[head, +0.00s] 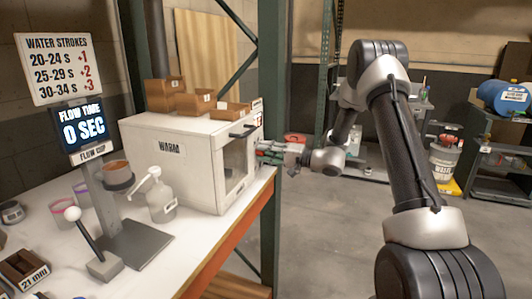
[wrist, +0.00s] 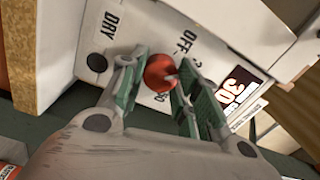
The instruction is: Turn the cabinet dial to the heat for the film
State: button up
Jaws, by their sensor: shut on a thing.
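The white cabinet (head: 188,170) stands on the bench, labelled WARM on its side. In the wrist view, the red round dial (wrist: 160,73) sits on the white panel (wrist: 140,28) with the markings OFF and DRY and partly hidden figures around it. My gripper (wrist: 161,79) has its green-padded fingers on either side of the dial and is shut on it. Its pointer setting cannot be made out.
The flow time screen (head: 83,127) reads 0 SEC. Wooden boxes (head: 194,102) sit on the cabinet. A pump bottle (head: 161,197) stands beside it. The floor (head: 325,240) right of the bench is clear.

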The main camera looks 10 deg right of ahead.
jog(key=m, duration=0.5)
jog(key=shift+f+m, duration=0.1)
jog(key=shift+m, duration=0.3)
jog(key=m, duration=0.4)
jog(key=shift+m+t, duration=0.3)
jog(key=m, duration=0.4)
jog(key=shift+s+m, duration=0.1)
jog(key=shift+m, duration=0.3)
jog(key=m, duration=0.5)
jog(key=shift+f+h, duration=0.1)
jog(key=shift+h, duration=0.2)
jog(key=o, duration=1)
jog(key=shift+o, duration=0.2)
jog(key=v, duration=1.2)
jog(key=shift+f, duration=0.15)
